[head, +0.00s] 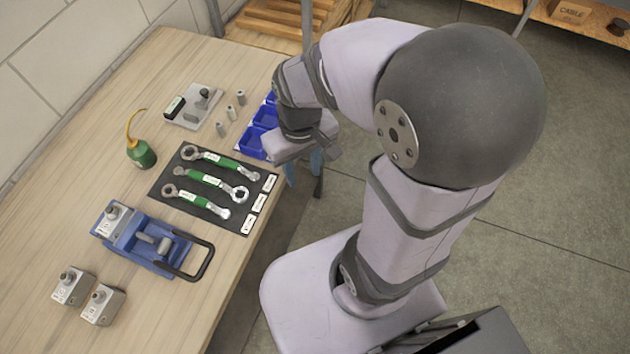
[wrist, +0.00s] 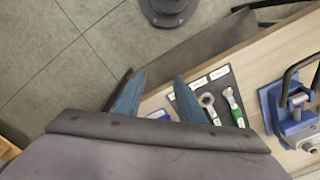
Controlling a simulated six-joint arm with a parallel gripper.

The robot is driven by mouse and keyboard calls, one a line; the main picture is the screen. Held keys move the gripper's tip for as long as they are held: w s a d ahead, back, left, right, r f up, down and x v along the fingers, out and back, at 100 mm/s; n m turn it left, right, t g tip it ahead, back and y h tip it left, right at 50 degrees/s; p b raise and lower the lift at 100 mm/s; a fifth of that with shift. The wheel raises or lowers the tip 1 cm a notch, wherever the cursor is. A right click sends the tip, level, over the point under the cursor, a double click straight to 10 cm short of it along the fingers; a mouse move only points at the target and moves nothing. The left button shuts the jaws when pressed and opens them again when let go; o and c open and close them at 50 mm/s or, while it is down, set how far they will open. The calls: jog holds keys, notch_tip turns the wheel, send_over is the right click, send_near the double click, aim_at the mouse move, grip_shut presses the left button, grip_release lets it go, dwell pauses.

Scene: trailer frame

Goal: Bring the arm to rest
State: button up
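My gripper (head: 304,168) hangs just off the right edge of the workbench (head: 60,210) in the head view, beside the blue bins and the wrench mat. Its two blue fingers point down, and the upper part of the gripper is partly covered by my wrist. In the wrist view my gripper (wrist: 156,80) shows its two blue fingers well apart with nothing between them. The bench edge and the floor show past them. My arm is bent, with its elbow high over the base.
A black mat (head: 228,219) holds green-handled wrenches. Blue bins (head: 265,117) stand at the bench edge close to my gripper. A blue vise (head: 140,254), a green oil can (head: 142,154), grey blocks (head: 103,305) and small metal cylinders (head: 231,112) stand on the bench. The floor (head: 560,230) on the right is clear.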

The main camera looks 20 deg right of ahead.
jog(key=shift+s+d+f+m, duration=0.2)
jog(key=shift+s+d, duration=0.05)
jog(key=shift+s, duration=0.3)
jog(key=shift+s+d+f+m, duration=0.2)
jog(key=shift+s+f, duration=0.05)
jog(key=shift+s, duration=0.35)
jog(key=shift+s+d+f+m, duration=0.2)
jog(key=shift+s+d, duration=0.05)
jog(key=shift+s, duration=0.3)
